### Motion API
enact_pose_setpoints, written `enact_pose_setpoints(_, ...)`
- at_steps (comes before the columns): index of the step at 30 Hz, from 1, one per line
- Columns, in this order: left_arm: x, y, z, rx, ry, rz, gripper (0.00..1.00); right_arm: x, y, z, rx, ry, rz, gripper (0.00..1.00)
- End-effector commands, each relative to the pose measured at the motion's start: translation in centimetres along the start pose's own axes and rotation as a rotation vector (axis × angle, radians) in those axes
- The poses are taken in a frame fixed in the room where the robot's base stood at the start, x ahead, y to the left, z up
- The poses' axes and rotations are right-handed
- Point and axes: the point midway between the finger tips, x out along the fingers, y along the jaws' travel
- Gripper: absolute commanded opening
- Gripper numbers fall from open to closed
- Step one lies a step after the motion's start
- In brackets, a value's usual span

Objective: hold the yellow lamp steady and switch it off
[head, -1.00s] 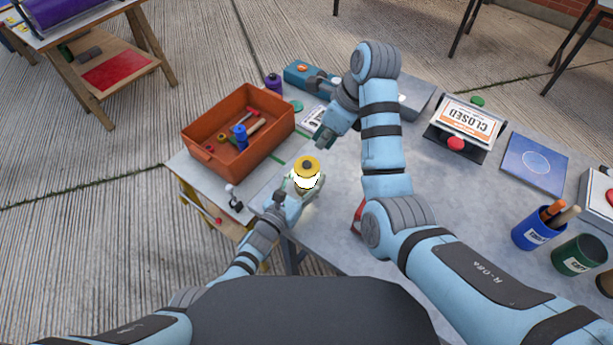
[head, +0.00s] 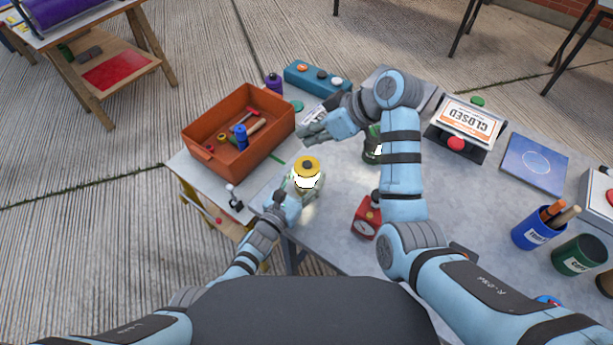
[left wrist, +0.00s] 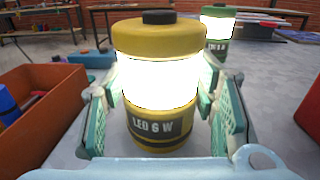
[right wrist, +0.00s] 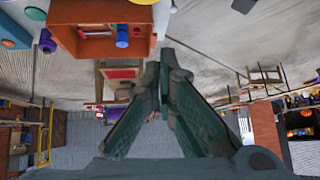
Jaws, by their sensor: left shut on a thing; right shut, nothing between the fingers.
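The yellow lamp (head: 307,166) stands upright on the grey table, its white band glowing, with a dark button on its top. In the left wrist view the lamp (left wrist: 158,40) shows the label "LED 6 W" and the black top button (left wrist: 159,17). My left gripper (head: 297,191) is shut around the lamp's body, a finger on each side. My right gripper (head: 306,135) is shut and empty, above the table just beyond the lamp and apart from it. In the right wrist view its fingers (right wrist: 158,95) meet at the tips.
An orange-red crate (head: 204,155) with tools stands left of the lamp. A green lamp (head: 371,150) and a red object (head: 366,217) stand to the right, partly behind my right arm. A teal box with buttons (head: 320,77) lies at the back.

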Motion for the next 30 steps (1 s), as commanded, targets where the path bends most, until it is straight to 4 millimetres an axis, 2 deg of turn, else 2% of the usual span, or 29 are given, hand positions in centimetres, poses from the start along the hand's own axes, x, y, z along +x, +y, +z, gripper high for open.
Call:
enact_pose_setpoints(3, 0.0, 0.0, -0.1, -0.001, 0.001, 0.000, 0.12, -0.2, -0.1, -1.0, -0.449, 0.043, 0.007, 0.00)
enact_pose_setpoints(6, 0.0, 0.0, -0.1, -0.001, 0.001, 0.000, 0.12, -0.2, -0.1, -1.4, -0.718, 0.058, 0.019, 0.00)
enact_pose_setpoints(9, 0.0, 0.0, -0.1, -0.001, 0.001, 0.000, 0.12, -0.1, -0.1, -1.4, -0.857, 0.058, 0.026, 0.00)
enact_pose_setpoints(14, 0.0, 0.0, -0.1, -0.001, 0.002, 0.000, 0.12, 0.9, 0.0, -0.3, -0.898, 0.055, 0.024, 0.00)
enact_pose_setpoints(24, 0.0, 0.0, -0.1, -0.001, 0.002, 0.000, 0.12, 5.3, 0.5, 3.6, -0.895, 0.054, 0.025, 0.00)
enact_pose_setpoints(30, 0.0, 0.0, -0.1, -0.001, 0.002, 0.000, 0.12, 6.3, 0.7, 4.6, -0.895, 0.054, 0.026, 0.00)
